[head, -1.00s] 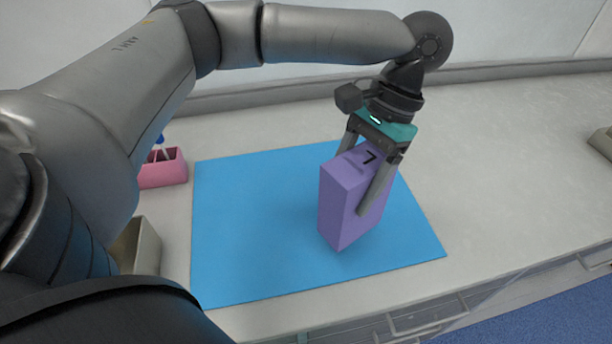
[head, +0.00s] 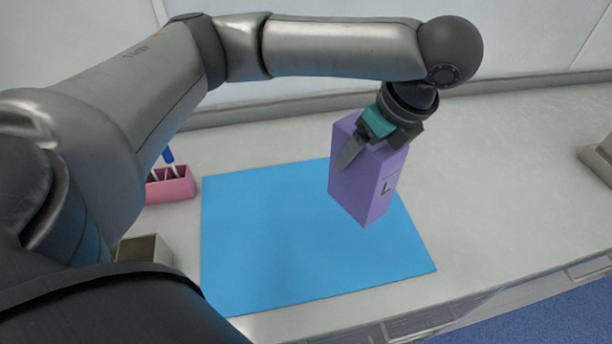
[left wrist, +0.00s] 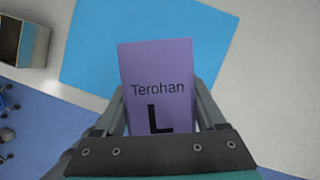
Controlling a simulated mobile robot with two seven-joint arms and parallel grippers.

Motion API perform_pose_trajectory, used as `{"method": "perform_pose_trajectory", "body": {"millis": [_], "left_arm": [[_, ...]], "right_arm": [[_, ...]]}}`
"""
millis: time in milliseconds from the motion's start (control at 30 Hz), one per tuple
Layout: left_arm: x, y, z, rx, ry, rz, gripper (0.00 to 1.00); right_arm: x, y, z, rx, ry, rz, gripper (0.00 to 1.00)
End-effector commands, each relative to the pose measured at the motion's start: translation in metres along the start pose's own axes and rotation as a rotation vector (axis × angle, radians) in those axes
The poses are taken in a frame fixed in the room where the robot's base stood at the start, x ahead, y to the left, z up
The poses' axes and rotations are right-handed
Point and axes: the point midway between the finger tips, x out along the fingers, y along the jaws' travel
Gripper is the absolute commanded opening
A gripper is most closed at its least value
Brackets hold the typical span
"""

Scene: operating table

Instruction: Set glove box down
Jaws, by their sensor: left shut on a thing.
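The glove box (head: 362,185) is a purple block over the right part of the blue mat (head: 270,250). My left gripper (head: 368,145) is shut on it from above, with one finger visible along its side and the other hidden. The box is tilted in the head view, and any gap under it is hard to judge. In the left wrist view the box (left wrist: 157,75) sits between both fingers, its face reading "Terohan" and "L". My right gripper is in neither view.
A pink rack (head: 172,188) with blue-topped items stands left of the mat. A grey open bin (head: 145,250) is at the near left, partly behind my arm. A grey object (head: 600,155) lies at the far right. Much of the mat is bare.

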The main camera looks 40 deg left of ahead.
Motion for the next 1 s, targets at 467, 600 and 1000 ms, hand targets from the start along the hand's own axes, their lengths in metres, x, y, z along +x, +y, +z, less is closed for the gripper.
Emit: {"method": "perform_pose_trajectory", "body": {"millis": [467,600,1000], "left_arm": [[-0.031,-0.015,0.035,0.553,0.000,-0.233,0.00],[-0.040,-0.019,0.045,0.705,0.001,-0.295,0.00],[-0.061,-0.029,0.071,1.053,0.000,-0.438,0.00]], "right_arm": [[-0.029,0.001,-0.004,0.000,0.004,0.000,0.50],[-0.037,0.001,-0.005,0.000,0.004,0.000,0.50],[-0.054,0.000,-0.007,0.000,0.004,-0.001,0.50]]}}
